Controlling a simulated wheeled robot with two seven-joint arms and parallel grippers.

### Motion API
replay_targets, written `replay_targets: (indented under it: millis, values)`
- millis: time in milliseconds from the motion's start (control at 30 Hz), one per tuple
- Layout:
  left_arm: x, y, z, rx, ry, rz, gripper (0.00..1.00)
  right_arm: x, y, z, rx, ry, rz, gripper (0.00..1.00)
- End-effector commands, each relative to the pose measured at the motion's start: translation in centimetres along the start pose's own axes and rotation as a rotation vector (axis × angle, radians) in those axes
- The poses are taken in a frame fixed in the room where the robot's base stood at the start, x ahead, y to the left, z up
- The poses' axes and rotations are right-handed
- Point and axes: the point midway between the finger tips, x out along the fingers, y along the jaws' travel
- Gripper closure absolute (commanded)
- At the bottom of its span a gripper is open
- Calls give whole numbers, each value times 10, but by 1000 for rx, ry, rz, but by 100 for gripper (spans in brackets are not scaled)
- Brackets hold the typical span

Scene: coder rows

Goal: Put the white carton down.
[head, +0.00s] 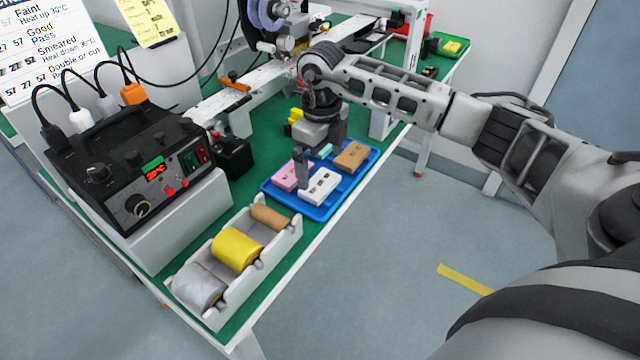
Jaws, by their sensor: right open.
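The white carton (320,187) lies flat in the front part of the blue tray (318,213), with dark print on its top. A pink carton (288,176) lies to its left and a brown carton (352,157) behind it to the right, both in the same tray. My right gripper (303,178) points down over the tray, its visible finger at the left end of the white carton. It is open. The carton's left end is partly hidden by the finger, and I cannot tell whether they touch. My left gripper is not in view.
A black control box (150,165) with cables stands at the left. A white rack with a yellow roll (237,250) and other rolls stands at the front table edge. A small black device (232,155) is left of the tray. A conveyor line is behind.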

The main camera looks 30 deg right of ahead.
Motion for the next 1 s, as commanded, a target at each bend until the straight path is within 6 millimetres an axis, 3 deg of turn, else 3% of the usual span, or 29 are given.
replay_targets:
  millis: [300,600,767,1000]
  values:
    - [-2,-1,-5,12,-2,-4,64,43,3,1,0,2,2,0]
    - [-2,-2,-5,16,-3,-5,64,50,3,1,-2,1,1,0]
    - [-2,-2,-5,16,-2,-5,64,50,3,1,-2,0,1,40]
    - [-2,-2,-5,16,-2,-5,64,49,3,1,-1,0,1,44]
